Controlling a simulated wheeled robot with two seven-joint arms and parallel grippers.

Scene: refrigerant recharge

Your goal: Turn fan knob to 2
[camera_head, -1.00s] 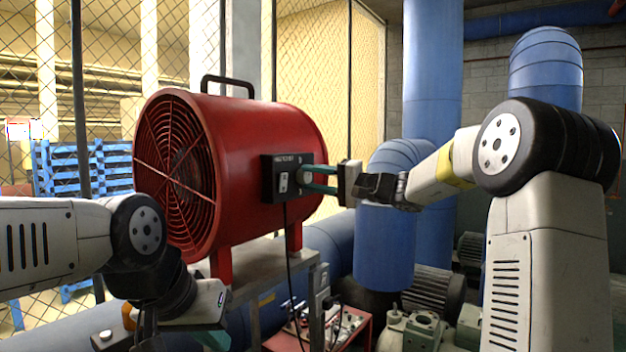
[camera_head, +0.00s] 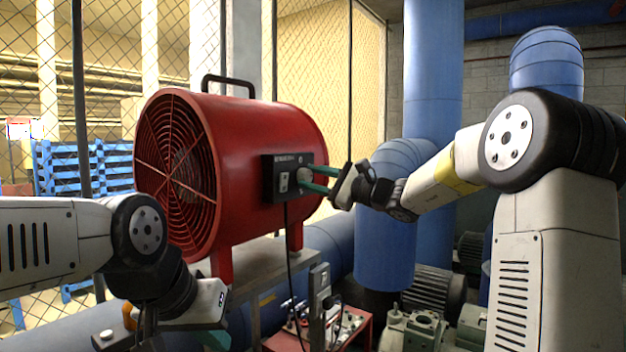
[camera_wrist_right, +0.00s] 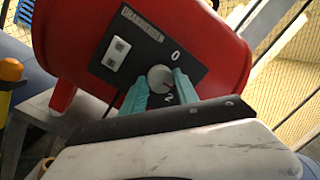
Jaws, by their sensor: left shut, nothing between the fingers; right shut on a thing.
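The red drum fan (camera_head: 235,150) stands on a grey stand, its grille facing left. A black control panel (camera_head: 269,179) on its side carries a light switch and a round grey knob. In the right wrist view the knob (camera_wrist_right: 160,77) sits between the green fingers, with "0" printed above right and "2" below right of it. My right gripper (camera_head: 310,180) is shut on the knob, its body tilted in the head view; it also shows in the right wrist view (camera_wrist_right: 161,85). My left gripper (camera_head: 216,340) is low at the lower left, shut and empty, its tips partly cut off by the frame.
A black cable (camera_head: 288,250) hangs from the panel. A red tray (camera_head: 350,335) with fittings is below right of the fan. Blue pipes (camera_head: 385,240) stand behind my right gripper. A mesh fence (camera_head: 315,60) is behind the fan.

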